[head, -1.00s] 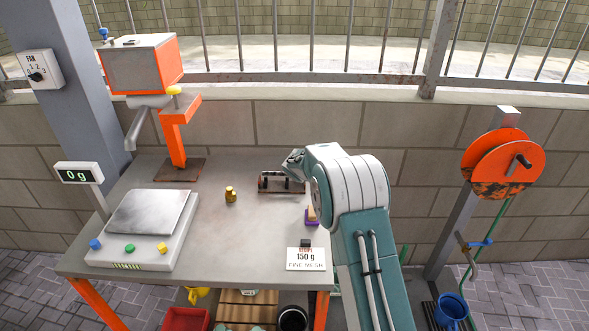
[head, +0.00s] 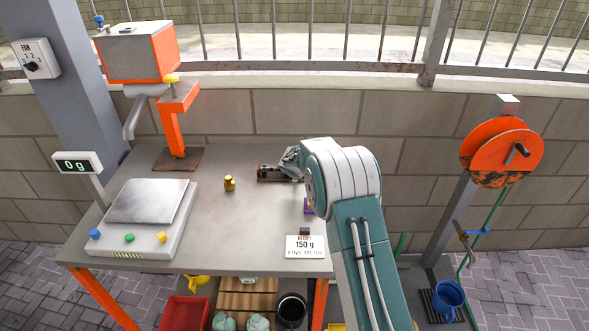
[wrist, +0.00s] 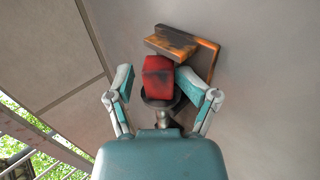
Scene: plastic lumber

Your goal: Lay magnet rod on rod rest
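The magnet rod shows in the wrist view as a red block-shaped end (wrist: 158,78) with a dark round collar and a short grey stem below it. The rod rest, a dark, rust-worn bracket (wrist: 172,42), is just beyond the red end. In the head view the rest (head: 264,178) sits at the back of the table, its right part hidden by my gripper (head: 291,160). My gripper (wrist: 156,72) has its fingers apart on either side of the red end, with a gap at the left finger. I cannot tell whether the rod touches the rest.
A scale (head: 150,212) reading 0 g is on the left, beside an orange stand (head: 172,125). A brass weight (head: 229,184) stands mid-table. A recipe card (head: 305,246) is at the front right, with a purple item (head: 308,206) partly behind my arm. The table's middle front is clear.

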